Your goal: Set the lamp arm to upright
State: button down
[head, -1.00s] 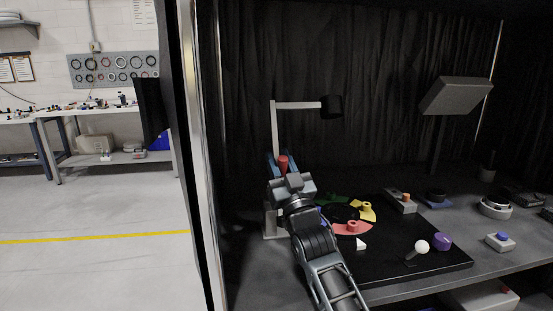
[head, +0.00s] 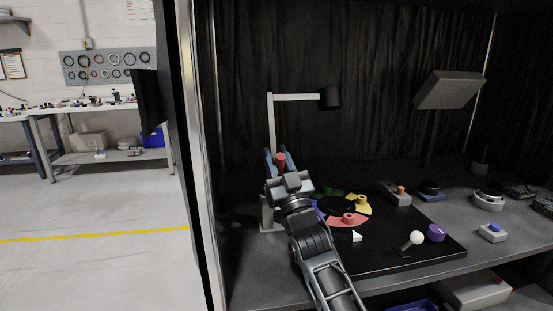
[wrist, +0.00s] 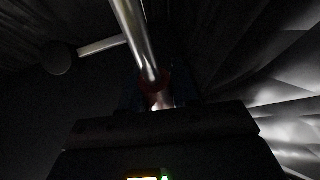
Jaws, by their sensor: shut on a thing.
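The lamp (head: 272,120) stands at the left of the workbench in the head view. Its pale post is upright, and a horizontal bar runs right from its top to a black lamp head (head: 330,98). My gripper (head: 276,162) is at the lower part of the post, its blue fingers around a red grip (head: 281,160). In the wrist view the post (wrist: 137,40) rises from the red grip (wrist: 155,88), between my fingers. The lamp head (wrist: 60,58) shows at upper left there. My gripper and arm hide part of the post's lower end and base.
A black board (head: 420,258) with coloured wedges and pegs lies right of my arm. A white-ball lever (head: 416,238), purple knob (head: 436,233) and blue-button box (head: 493,232) are farther right. A tilted grey panel (head: 450,90) stands behind. A metal frame post (head: 207,200) is close at left.

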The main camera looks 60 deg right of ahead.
aim_at(281, 171)
jog(key=c, duration=0.9)
grip_release()
jog(key=shift+s+a+f+b, duration=0.2)
jog(key=shift+s+f+b, duration=0.1)
jog(key=shift+f+b, duration=0.1)
jog(key=b+v, duration=0.1)
jog(key=v, duration=0.2)
jog(key=shift+s+a+r+b, duration=0.15)
jog(key=shift+s+a+b, duration=0.25)
jog(key=shift+s+a, duration=0.95)
jog(key=shift+s+a+r+b, duration=0.1)
jog(key=shift+s+a+b, duration=0.25)
jog(key=shift+s+a, duration=0.95)
jog(key=shift+s+a+r+b, duration=0.15)
jog(key=shift+s+a+b, duration=0.4)
jog(key=shift+s, duration=1.4)
jog(key=shift+a, duration=0.1)
